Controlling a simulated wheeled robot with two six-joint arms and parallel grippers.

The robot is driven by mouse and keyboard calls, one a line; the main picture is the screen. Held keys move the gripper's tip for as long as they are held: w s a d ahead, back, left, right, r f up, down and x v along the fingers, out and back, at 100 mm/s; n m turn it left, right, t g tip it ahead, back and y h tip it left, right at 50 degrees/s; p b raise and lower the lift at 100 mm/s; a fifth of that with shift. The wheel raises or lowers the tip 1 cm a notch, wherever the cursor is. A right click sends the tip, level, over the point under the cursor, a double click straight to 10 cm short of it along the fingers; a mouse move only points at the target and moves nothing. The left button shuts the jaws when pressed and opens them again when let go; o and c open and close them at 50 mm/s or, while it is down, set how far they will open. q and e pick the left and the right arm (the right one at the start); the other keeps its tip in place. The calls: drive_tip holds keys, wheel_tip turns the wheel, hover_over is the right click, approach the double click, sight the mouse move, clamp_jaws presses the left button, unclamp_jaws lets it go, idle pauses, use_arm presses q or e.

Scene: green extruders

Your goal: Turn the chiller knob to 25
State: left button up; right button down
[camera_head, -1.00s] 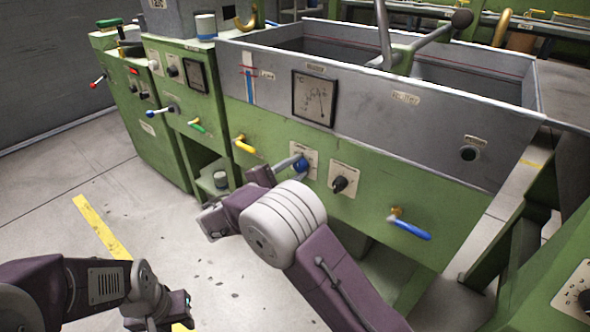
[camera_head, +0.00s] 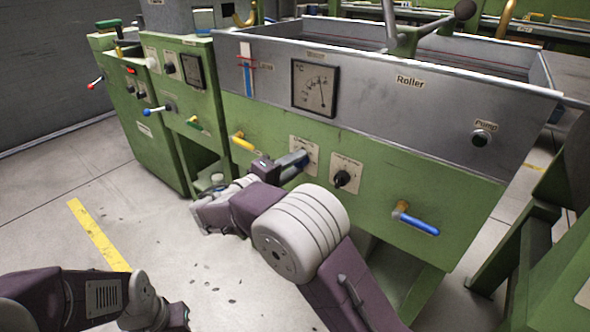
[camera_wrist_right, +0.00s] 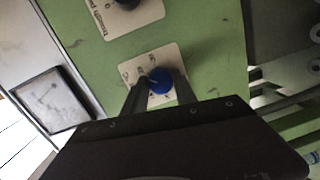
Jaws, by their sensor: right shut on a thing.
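The blue knob (camera_wrist_right: 160,80) sits on a pale dial plate (camera_wrist_right: 140,68) on the green machine front. In the wrist view a white pointer mark shows on its face. The plate's numbers are too small to read. My right gripper (camera_wrist_right: 157,90) is shut on this knob, one finger on each side. In the head view the right gripper (camera_head: 293,165) reaches the plate from the left and mostly hides the knob. My left arm shows at the bottom left of the head view, but its fingers are not visible.
A black knob (camera_head: 342,179) on its own plate is just right of the blue one. A yellow lever (camera_head: 243,142) is to the left, a blue lever (camera_head: 417,224) to the lower right. A square gauge (camera_head: 315,88) is above. Clear floor lies at left.

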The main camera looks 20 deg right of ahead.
drive_tip(key=shift+f+m, duration=0.1)
drive_tip(key=shift+m, duration=0.2)
idle(0.4)
drive_tip(key=c, duration=1)
unclamp_jaws()
drive_tip(key=shift+a, duration=0.1)
drive_tip(key=p+v, duration=0.4)
drive_tip(key=v, duration=0.5)
drive_tip(key=shift+p, duration=0.3)
